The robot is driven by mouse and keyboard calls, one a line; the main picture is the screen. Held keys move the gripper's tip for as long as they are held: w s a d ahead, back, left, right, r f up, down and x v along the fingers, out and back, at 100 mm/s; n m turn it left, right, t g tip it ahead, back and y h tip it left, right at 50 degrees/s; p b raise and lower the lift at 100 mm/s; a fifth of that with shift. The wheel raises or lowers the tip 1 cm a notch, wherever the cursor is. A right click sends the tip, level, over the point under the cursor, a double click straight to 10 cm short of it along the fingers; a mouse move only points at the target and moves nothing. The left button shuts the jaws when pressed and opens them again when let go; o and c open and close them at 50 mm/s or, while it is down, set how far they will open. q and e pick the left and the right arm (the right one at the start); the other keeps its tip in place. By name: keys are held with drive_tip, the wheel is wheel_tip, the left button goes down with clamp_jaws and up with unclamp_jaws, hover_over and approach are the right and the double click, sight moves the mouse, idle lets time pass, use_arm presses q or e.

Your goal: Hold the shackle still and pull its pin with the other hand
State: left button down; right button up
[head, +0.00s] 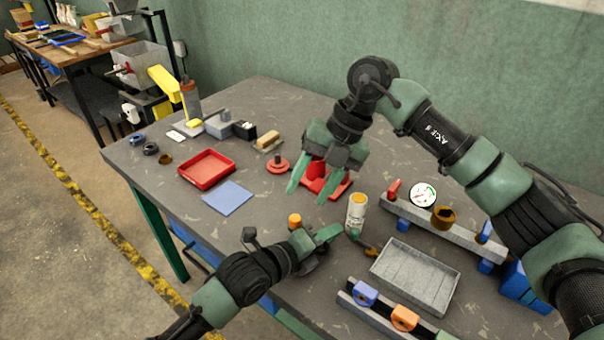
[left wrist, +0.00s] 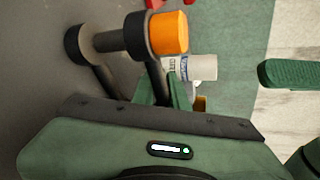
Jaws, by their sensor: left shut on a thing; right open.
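The shackle shows large in the left wrist view: its orange pin head (left wrist: 168,32) sits at one end of a grey pin (left wrist: 108,40) that runs through two dark eyes. The shackle's legs run down behind the gripper body. In the head view the orange pin head (head: 295,220) stands just above my left gripper (head: 316,242), which is shut on the shackle. The grip itself is largely hidden.
A white can (head: 356,215) stands close right of my left gripper. A grey tray (head: 452,290), a rail with blue and orange clamps (head: 404,318) and a beam with a gauge (head: 410,207) lie right. A red tray (head: 207,183) and blue mat (head: 228,198) lie left.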

sight(295, 218)
wheel_tip(295, 218, up, 4)
drive_tip(key=a+n+t+h, duration=0.2)
drive_tip(key=n+h, duration=0.2)
drive_tip(key=n, duration=0.7)
drive_tip(key=f, duration=0.8)
drive_tip(key=a+f, duration=0.1)
drive_tip(key=f, duration=0.3)
drive_tip(key=shift+w+f, duration=0.15)
drive_tip(key=shift+w, duration=0.05)
clamp_jaws()
drive_tip(key=shift+w+r, duration=0.1)
drive_tip(key=shift+r, duration=1.05)
